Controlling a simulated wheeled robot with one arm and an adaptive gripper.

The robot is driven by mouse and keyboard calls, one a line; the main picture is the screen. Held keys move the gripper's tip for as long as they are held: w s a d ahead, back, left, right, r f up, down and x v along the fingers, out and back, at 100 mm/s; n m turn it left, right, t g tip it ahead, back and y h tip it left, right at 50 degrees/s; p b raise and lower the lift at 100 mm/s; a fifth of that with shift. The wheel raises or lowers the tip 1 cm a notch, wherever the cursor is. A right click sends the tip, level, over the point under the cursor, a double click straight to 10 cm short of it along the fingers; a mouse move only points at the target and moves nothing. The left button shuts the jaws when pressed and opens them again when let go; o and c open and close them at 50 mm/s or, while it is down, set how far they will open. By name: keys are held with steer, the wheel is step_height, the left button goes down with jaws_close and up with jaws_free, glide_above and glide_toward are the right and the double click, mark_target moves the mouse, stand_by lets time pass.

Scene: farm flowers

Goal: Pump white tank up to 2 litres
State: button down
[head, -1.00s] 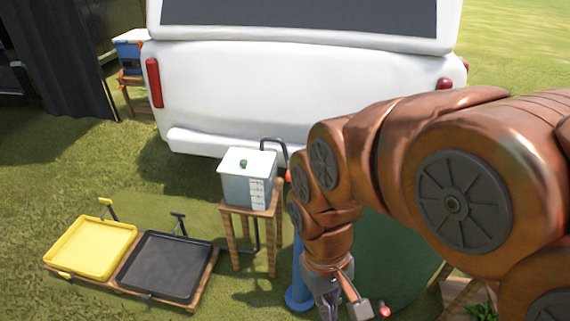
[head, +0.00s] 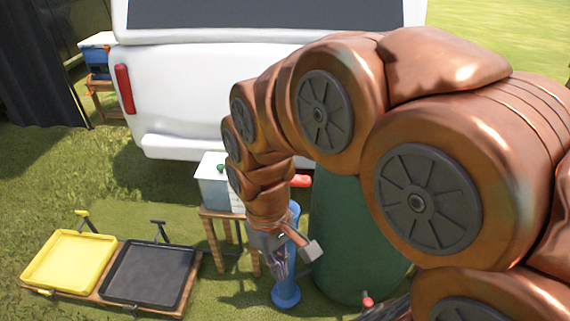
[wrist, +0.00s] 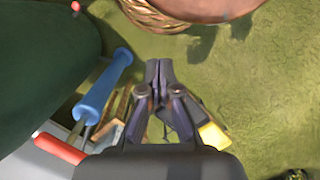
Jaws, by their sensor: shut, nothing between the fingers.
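The white tank (head: 212,192) stands on a wooden stand, its right part and level scale hidden behind my arm. A blue upright pump (head: 286,294) with a red handle (head: 301,181) stands to its right, partly hidden by my arm. In the wrist view, the pump's blue body (wrist: 103,88) and red handle (wrist: 60,147) lie left of my fingers, with a metal rod between them. My gripper (head: 280,270) points down in front of the pump. In the wrist view, my gripper (wrist: 158,68) is shut and empty, apart from the pump. The water level cannot be read.
A large dark green barrel (head: 340,240) is right of the pump. A yellow tray (head: 68,260) and a black tray (head: 149,273) lie on a low wooden base at left. A white vehicle (head: 200,95) stands behind.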

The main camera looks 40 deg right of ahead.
steer(key=w+d+r+n+t+p, duration=0.1)
steer(key=w+d+r+n+p, duration=0.2)
steer(key=w, duration=0.4)
steer(key=w+d+r+n+p, duration=0.1)
steer(key=w+d+r+p, duration=0.3)
steer(key=w, duration=0.4)
steer(key=w+d+r+n+p, duration=0.1)
steer(key=w+d+n+p, duration=0.1)
steer(key=w+d, duration=0.3)
steer(key=w+d+r+n+t+p, duration=0.1)
steer(key=w+d+n+p, duration=0.1)
steer(key=w+d, duration=0.3)
steer(key=d+p, duration=0.1)
steer(key=d, duration=0.1)
steer(key=shift+d+r, duration=0.35)
step_height(320, 180, down, 14)
steer(key=p, duration=0.4)
steer(key=shift+f, duration=0.1)
step_height(320, 180, down, 10)
steer(key=b, duration=0.4)
steer(key=shift+r, duration=0.25)
